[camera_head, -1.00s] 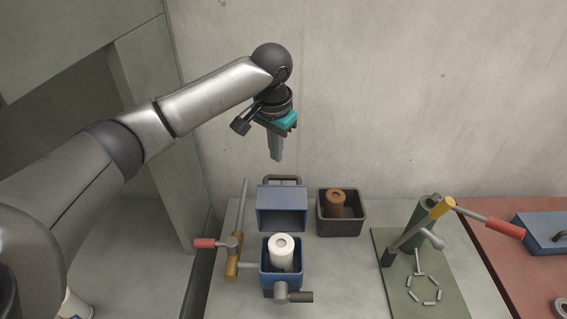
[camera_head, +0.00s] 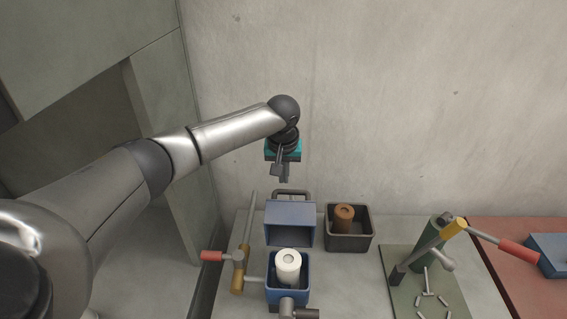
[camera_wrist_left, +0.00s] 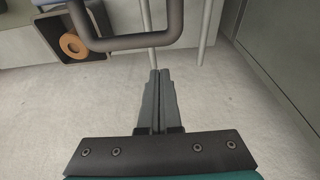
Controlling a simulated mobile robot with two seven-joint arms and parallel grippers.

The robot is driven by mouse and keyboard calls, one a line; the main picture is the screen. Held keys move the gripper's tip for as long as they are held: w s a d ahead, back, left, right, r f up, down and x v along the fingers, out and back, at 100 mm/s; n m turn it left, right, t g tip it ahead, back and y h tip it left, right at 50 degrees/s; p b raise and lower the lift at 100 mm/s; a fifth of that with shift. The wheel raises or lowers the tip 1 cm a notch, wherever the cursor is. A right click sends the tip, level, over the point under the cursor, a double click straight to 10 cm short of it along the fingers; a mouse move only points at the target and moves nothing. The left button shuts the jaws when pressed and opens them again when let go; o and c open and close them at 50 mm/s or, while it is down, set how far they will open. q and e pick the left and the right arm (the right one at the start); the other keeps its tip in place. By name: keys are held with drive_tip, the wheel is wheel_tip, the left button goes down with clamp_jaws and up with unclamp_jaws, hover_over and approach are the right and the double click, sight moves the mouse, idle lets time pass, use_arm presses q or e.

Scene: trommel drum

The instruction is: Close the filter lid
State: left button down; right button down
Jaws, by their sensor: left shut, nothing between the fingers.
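The blue filter box (camera_head: 288,298) stands on the grey bench with a white filter cartridge (camera_head: 288,262) upright in it. Its blue lid (camera_head: 289,222) stands open, raised behind the box, with a dark handle (camera_head: 291,193) at its top edge. In the left wrist view the handle (camera_wrist_left: 135,42) crosses the upper left, just beyond the fingertips. My left gripper (camera_head: 285,180) is shut and empty, pointing down above and behind the lid. Its closed fingers also show in the left wrist view (camera_wrist_left: 158,75), apart from the handle as far as I can tell. My right gripper is not in view.
A dark bin (camera_head: 349,243) with a brown cartridge (camera_head: 344,217) stands right of the lid. A green plate (camera_head: 428,290) with a red-handled lever is at right. A concrete wall rises behind.

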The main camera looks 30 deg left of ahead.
use_arm(q)
drive_tip(key=shift+s+d+r+p, duration=0.1)
drive_tip(key=shift+s+d+p, duration=0.2)
drive_tip(key=shift+s, duration=0.2)
drive_tip(key=shift+s+d+r+p, duration=0.1)
drive_tip(key=shift+s+d+p, duration=0.1)
drive_tip(key=shift+s+p, duration=0.25)
drive_tip(key=shift+s+d+r+p, duration=0.1)
drive_tip(key=shift+s+d+p, duration=0.15)
drive_tip(key=shift+s, duration=0.35)
drive_tip(key=shift+w, duration=0.1)
